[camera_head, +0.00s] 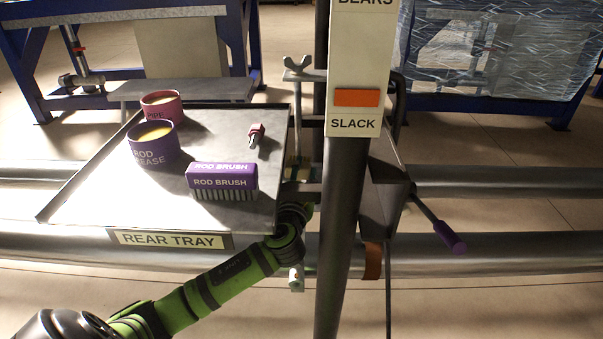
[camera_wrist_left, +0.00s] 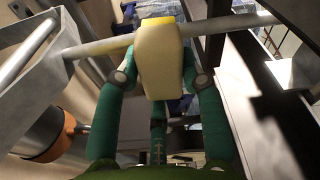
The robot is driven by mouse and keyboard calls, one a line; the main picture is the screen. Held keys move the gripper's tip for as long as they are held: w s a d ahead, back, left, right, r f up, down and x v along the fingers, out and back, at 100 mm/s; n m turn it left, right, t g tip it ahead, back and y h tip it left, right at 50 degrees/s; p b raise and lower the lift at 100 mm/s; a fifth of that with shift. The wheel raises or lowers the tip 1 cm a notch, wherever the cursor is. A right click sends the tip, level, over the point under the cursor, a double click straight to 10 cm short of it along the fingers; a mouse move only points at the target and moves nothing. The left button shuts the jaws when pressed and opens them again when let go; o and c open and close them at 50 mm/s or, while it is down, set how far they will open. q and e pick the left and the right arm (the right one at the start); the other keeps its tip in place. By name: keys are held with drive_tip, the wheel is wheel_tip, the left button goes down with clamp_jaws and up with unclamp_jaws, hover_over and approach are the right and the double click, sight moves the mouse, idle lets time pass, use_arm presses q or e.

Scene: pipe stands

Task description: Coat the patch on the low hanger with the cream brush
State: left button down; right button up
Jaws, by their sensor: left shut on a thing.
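My left gripper (camera_wrist_left: 159,66) is shut on the cream brush (camera_wrist_left: 158,70), a cream block with a yellow upper end. In the left wrist view that end overlaps a thin grey rod (camera_wrist_left: 103,46) running across behind it. I cannot tell whether they touch, nor whether this rod is the low hanger. I make out no patch; the brush covers part of the rod. In the head view my left arm reaches from the lower left to beside the dark post (camera_head: 343,230), and its fingers are largely hidden. My right gripper is not in view.
The rear tray (camera_head: 170,241) holds a purple-labelled rod brush (camera_head: 222,182), a purple grease pot (camera_head: 153,145), a pink pot (camera_head: 161,106) and a small red-and-dark tool (camera_head: 256,136). A SLACK sign (camera_head: 355,80) hangs before the post. A purple-handled lever (camera_head: 450,236) juts right. Large pipes (camera_head: 500,247) run behind.

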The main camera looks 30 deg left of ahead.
use_arm(q)
drive_tip(key=shift+a+f+b, duration=0.1)
drive_tip(key=shift+f+b, duration=1.6)
drive_tip(key=shift+f, duration=0.75)
drive_tip(key=shift+s+r, duration=0.1)
drive_tip(key=shift+p+v, duration=0.35)
drive_tip(key=shift+v, duration=0.65)
